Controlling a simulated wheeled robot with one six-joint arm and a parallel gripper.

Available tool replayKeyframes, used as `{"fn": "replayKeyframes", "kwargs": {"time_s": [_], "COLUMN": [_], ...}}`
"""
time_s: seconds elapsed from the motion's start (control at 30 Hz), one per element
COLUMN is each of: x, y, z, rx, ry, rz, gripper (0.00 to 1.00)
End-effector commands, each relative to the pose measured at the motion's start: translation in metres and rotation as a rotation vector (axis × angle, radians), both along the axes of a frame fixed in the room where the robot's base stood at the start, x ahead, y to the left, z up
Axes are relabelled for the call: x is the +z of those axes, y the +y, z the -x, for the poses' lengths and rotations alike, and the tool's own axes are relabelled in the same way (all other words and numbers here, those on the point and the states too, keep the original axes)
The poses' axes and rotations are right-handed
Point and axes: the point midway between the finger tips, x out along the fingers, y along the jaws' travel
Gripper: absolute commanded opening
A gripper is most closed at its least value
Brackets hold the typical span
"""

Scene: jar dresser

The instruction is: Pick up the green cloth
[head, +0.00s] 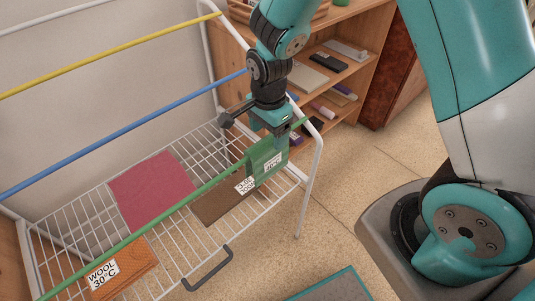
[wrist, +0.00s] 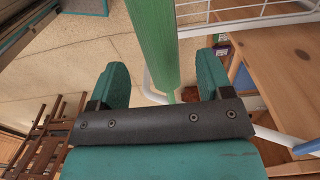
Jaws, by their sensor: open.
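The green cloth (head: 264,173) appears to hang over the green rod (head: 150,237) near its right end, with a white label reading 40°C. In the head view my gripper (head: 268,138) is right at this end of the rod, pointing down with its fingers around the rod and cloth. In the wrist view my gripper (wrist: 163,78) is open, and a long green piece (wrist: 152,40) runs between the two fingers. I cannot tell whether that piece is cloth or bare rod, or whether the fingers touch it.
A white wire rack (head: 215,150) holds red (head: 153,188), brown (head: 217,208) and orange (head: 133,267) cloths; the orange label reads WOOL 30°C. Blue (head: 110,148) and yellow (head: 110,53) rods cross behind. Wooden shelves (head: 345,62) stand close behind my gripper. Floor (head: 345,175) is clear to the right.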

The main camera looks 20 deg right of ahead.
Motion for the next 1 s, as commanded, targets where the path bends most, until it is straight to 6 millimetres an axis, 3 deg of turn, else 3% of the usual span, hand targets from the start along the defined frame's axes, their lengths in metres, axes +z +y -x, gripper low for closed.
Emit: {"fn": "replayKeyframes", "kwargs": {"time_s": [0.17, 0.4, 0.7, 0.73, 0.93, 1.0], "x": [-0.014, -0.049, -0.055, -0.055, -0.055, -0.055], "y": [0.002, 0.005, 0.005, 0.005, 0.005, 0.005], "z": [0.001, 0.001, 0.001, 0.001, 0.001, 0.001], "rx": [0.002, 0.001, 0.001, 0.001, 0.001, 0.001], "ry": [0.002, 0.001, -0.002, -0.002, -0.001, -0.001], "rz": [0.001, 0.000, -0.001, -0.001, 0.000, 0.000], "gripper": [0.73, 0.73, 0.73, 0.71, 0.25, 0.18]}}
